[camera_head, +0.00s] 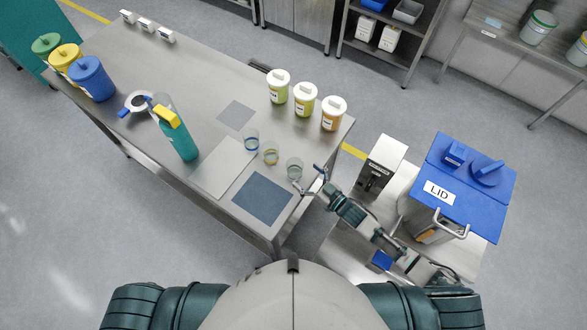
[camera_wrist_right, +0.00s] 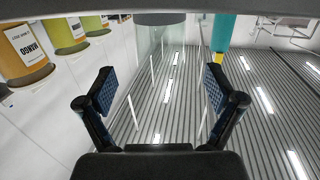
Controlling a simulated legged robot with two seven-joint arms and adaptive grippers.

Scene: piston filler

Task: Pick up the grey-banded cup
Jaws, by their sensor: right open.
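The grey-banded cup (camera_head: 294,168) is a clear cup standing on the steel table near its right front edge. It is the nearest of three clear cups to my right arm. My right gripper (camera_head: 309,180) is open beside it, at its lower right. In the right wrist view the clear cup (camera_wrist_right: 160,48) shows ahead, between and beyond the open fingers (camera_wrist_right: 160,88), with a dark grey band at the picture's top. The fingers appear clear of it. My left gripper is not in view.
A yellow-banded cup (camera_head: 270,155) and a blue-banded cup (camera_head: 251,140) stand close to its upper left. Several labelled jars (camera_head: 305,104) stand behind. A blue mat (camera_head: 262,199) lies in front. A blue lidded machine (camera_head: 463,190) is at right.

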